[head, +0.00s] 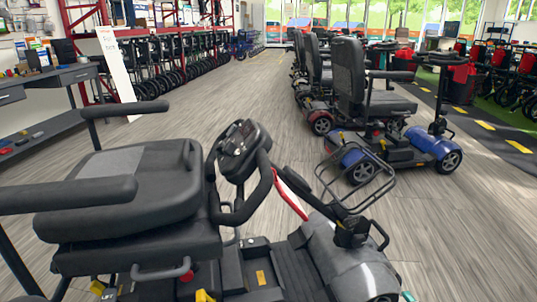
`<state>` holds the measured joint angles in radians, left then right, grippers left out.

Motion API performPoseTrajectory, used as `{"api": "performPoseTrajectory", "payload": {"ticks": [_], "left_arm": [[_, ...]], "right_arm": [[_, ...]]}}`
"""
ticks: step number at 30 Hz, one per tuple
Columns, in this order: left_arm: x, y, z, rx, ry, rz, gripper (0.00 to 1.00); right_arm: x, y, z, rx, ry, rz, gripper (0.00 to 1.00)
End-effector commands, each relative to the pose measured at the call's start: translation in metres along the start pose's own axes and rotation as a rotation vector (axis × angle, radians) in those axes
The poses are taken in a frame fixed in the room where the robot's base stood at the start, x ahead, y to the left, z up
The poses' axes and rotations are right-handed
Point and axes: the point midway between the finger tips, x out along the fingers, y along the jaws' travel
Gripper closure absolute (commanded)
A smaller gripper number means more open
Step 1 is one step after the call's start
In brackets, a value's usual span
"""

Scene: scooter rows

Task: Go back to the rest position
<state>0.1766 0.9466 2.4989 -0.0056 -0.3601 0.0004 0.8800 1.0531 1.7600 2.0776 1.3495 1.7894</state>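Neither of my grippers shows in the head view, so their state and place are hidden. A grey and black mobility scooter stands close in front of me. Its black seat (120,195) is at the lower left, with armrests on both sides. Its tiller and handlebar (243,150) rise near the middle. A wire basket (357,182) sits at its front, above the grey front cover (345,262). The lower part of the scooter is cut off by the bottom edge.
A blue scooter (430,143) heads a row of scooters at the right. A grey workbench (45,80) stands at the left, near a white leaning board (116,70). Folded wheelchairs (170,58) line a red rack. The wood-look floor (225,95) between is clear.

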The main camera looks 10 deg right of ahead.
Motion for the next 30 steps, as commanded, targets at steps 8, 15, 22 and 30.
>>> {"api": "performPoseTrajectory", "payload": {"ticks": [8, 15, 22, 30], "left_arm": [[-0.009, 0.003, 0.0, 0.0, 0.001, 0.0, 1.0], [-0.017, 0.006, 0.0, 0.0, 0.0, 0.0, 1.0], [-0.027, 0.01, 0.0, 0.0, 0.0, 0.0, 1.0], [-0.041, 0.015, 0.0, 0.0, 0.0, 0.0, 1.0]], "right_arm": [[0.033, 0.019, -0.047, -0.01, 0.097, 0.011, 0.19], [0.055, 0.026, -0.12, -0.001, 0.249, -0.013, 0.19], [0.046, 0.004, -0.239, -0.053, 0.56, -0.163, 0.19], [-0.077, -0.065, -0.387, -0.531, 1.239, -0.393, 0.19]]}}
